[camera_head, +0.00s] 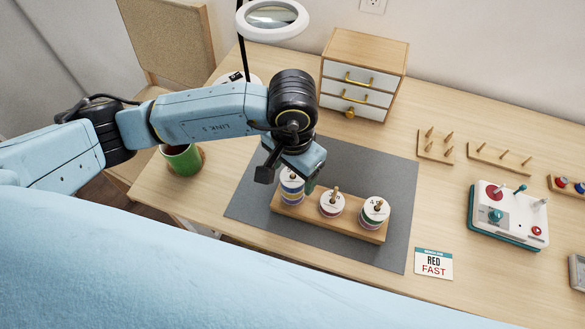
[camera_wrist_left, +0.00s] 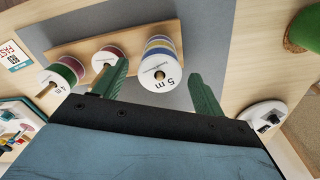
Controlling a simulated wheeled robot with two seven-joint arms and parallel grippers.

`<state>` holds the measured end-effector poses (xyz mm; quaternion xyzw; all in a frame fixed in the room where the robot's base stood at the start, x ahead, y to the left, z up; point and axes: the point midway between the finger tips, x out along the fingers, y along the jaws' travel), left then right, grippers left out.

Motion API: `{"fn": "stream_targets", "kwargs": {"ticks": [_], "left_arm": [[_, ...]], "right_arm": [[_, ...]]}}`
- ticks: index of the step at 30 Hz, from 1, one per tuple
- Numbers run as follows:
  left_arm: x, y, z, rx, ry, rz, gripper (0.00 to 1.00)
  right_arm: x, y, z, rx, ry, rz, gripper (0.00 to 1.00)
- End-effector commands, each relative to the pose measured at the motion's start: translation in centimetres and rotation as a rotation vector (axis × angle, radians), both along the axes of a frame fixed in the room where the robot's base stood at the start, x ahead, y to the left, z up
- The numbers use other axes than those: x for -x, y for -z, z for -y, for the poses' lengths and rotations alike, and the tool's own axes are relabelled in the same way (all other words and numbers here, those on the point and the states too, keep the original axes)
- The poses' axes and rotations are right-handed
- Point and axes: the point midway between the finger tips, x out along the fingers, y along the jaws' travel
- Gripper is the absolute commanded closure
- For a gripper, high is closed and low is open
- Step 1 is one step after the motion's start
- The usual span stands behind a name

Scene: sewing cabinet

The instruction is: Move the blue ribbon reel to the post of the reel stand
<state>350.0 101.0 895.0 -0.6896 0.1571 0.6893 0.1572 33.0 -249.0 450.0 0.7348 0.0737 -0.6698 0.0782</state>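The wooden reel stand (camera_head: 285,209) lies on the grey mat and carries reels on three posts. The left stack (camera_head: 291,190) has blue, yellow and purplish bands. In the left wrist view the blue ribbon reel (camera_wrist_left: 160,54) seems the top one of that stack, under a white face marked "5 m". The middle post bears a red reel (camera_head: 331,204), the right post a stack with green and purple bands (camera_head: 373,213). My left gripper (camera_wrist_left: 158,72) is open above the left stack, its green fingers on either side. Contact cannot be told. My right gripper is not in view.
Peg boards (camera_head: 436,146) and a white-and-teal device (camera_head: 508,216) stand right of the grey mat (camera_head: 380,165).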

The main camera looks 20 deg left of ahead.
Motion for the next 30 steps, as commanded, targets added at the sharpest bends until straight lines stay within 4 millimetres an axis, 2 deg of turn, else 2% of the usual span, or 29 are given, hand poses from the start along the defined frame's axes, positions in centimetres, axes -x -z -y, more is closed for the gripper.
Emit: {"fn": "stream_targets", "kwargs": {"ticks": [11,14,24,30], "left_arm": [[-0.1,-0.5,0.0,0.001,0.000,0.002,0.27],[-0.1,-1.9,0.0,0.001,0.000,0.004,0.27],[-0.1,-9.4,0.0,0.001,0.001,0.006,0.27],[0.0,-12.4,0.0,0.001,0.001,0.002,0.27]], "right_arm": [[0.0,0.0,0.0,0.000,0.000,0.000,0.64],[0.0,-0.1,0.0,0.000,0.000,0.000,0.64],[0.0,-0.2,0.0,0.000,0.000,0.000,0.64],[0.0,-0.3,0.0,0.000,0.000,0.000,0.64]]}}
